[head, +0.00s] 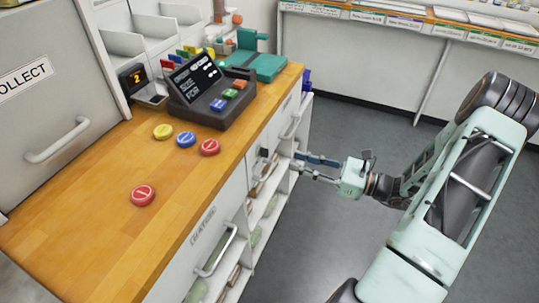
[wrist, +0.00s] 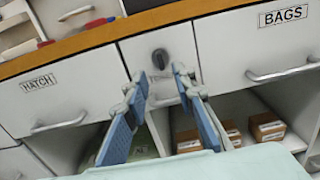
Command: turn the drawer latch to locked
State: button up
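The drawer latch is a small dark knob (wrist: 160,58) on a narrow pale panel between two drawers. In the head view the latch (head: 263,153) shows small on the counter's front. I cannot tell which way it is turned. The drawer marked HATCH (wrist: 85,85) is at its left and the drawer marked BAGS (wrist: 240,55) at its right; both look shut. My gripper (wrist: 158,84) is open and empty, its two blue-padded fingers pointing at the panel just below the knob, apart from it. In the head view my gripper (head: 297,166) is beside the counter front.
Open shelves below the drawers hold brown boxes (wrist: 268,127). The wooden counter (head: 85,230) carries red, blue and yellow round buttons and a dark console (head: 210,90). Bar handles (wrist: 60,123) stick out from the drawers. The grey floor (head: 330,225) around my arm is clear.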

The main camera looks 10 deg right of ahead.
aim_at(268, 153)
jog(key=x, duration=0.9)
jog(key=shift+w+a, duration=0.15)
jog(key=shift+a, duration=0.1)
grip_shut()
